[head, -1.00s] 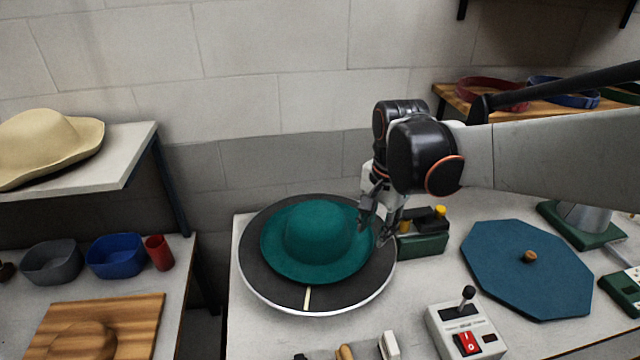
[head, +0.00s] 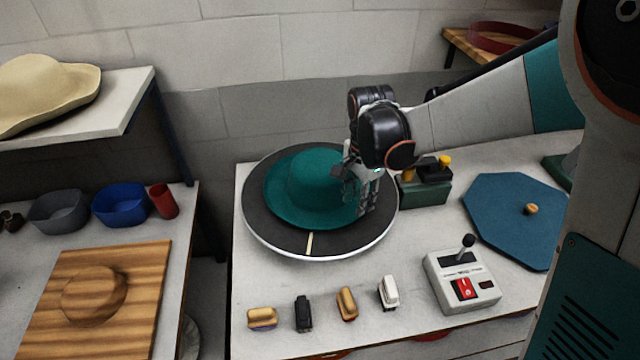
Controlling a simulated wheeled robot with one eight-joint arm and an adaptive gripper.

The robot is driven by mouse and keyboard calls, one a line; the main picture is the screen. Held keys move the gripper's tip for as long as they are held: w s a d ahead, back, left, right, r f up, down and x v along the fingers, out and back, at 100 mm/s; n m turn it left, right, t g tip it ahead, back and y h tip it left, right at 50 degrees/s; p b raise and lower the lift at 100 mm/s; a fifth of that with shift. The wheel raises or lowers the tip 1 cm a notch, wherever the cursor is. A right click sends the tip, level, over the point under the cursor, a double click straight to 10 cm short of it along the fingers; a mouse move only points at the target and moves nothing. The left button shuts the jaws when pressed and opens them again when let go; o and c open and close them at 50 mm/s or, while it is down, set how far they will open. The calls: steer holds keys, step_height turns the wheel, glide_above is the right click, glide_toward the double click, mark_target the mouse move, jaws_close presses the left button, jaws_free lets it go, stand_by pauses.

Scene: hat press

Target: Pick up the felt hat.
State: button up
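The teal felt hat (head: 308,184) lies crown up on the round dark turntable (head: 268,230), which has a pale rim and a light mark at its front. My gripper (head: 357,195) is at the hat's right side, with its fingers pointing down around the right part of the brim. One finger is over the brim near the crown and the other is near the brim's right edge. The fingers look apart. Whether they touch the felt cannot be told, and the gripper hides part of the brim.
Several brushes (head: 347,303) line the table front. A control box with lever and red switch (head: 462,281) stands front right, a blue octagonal board (head: 515,222) behind it. A green box with yellow knobs (head: 425,186) is close right of my gripper. A cream hat (head: 45,88) sits on the left shelf.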

steer(key=shift+s+d+f+b, duration=0.1)
steer(key=shift+f+b, duration=0.35)
steer(key=shift+f, duration=0.95)
steer(key=shift+s+f+b, duration=0.1)
steer(key=shift+f+b, duration=0.35)
steer(key=shift+f, duration=0.9)
jaws_close()
